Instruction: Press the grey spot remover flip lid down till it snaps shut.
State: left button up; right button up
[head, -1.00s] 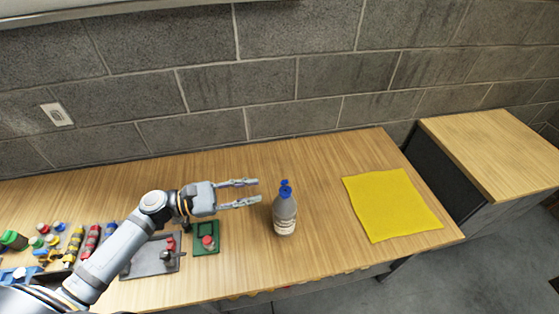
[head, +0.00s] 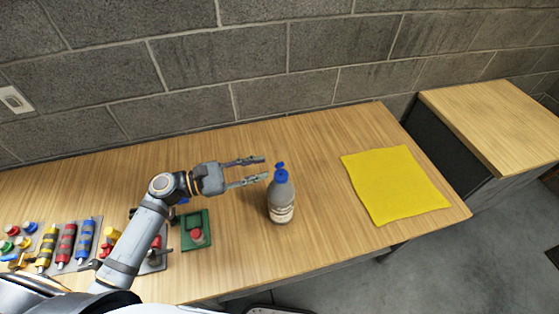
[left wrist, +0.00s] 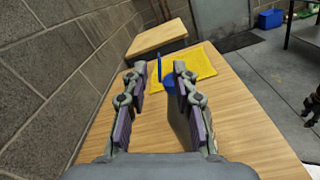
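The spot remover bottle (head: 281,203) is grey with a pale label and stands upright on the table. Its blue cap (head: 281,176) carries a blue flip lid (head: 280,165) that stands up, open. In the left wrist view the raised lid (left wrist: 160,67) shows between the fingertips, farther out, with the bottle body (left wrist: 179,122) partly behind the right finger. My left gripper (head: 264,169) is open and empty, just left of the cap at about its height, apparently not touching it. My right gripper is not in view.
A yellow cloth (head: 394,185) lies flat to the right of the bottle. A green pad with a red button (head: 197,236) sits to the left, near striped cylinders (head: 67,243). A block wall (head: 180,62) runs behind. The table between bottle and cloth is clear.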

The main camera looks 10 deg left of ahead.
aim_at(280, 165)
pick_arm(q)
jog(key=p+x, duration=0.1)
jog(key=x, duration=0.4)
jog(key=shift+w+d+r+p, duration=0.15)
jog(key=shift+d+p, duration=0.1)
jog(key=shift+p, duration=0.1)
jog(key=shift+w+d, duration=0.15)
jog(key=shift+d, duration=0.3)
jog(key=shift+c, duration=0.4)
grip_shut()
